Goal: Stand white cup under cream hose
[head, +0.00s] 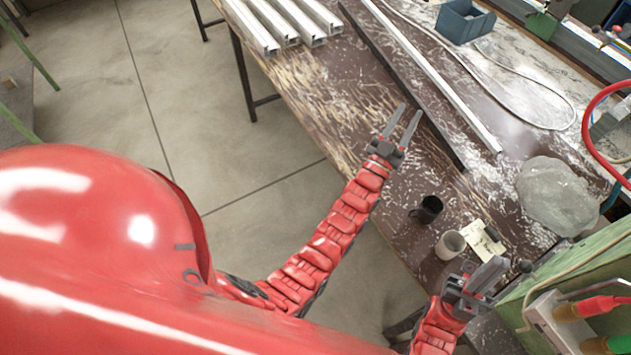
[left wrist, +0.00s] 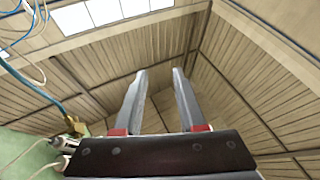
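The white cup (head: 450,245) stands on the worn bench near its front edge. My right gripper (head: 492,270) is just beyond it to the lower right, apart from it as far as I can tell; its finger gap is not clear. My left gripper (head: 403,122) is open and empty over the bench, up and left of the cup. Its spread fingers also show in the left wrist view (left wrist: 158,85).
A black cup (head: 427,209) stands beside the white cup, with a small pale box (head: 483,238) to the right. A grey lump (head: 557,195), a blue bin (head: 465,20), a dark bar (head: 400,78) and white profiles (head: 290,22) lie further back. A red hose (head: 588,125) arches at right.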

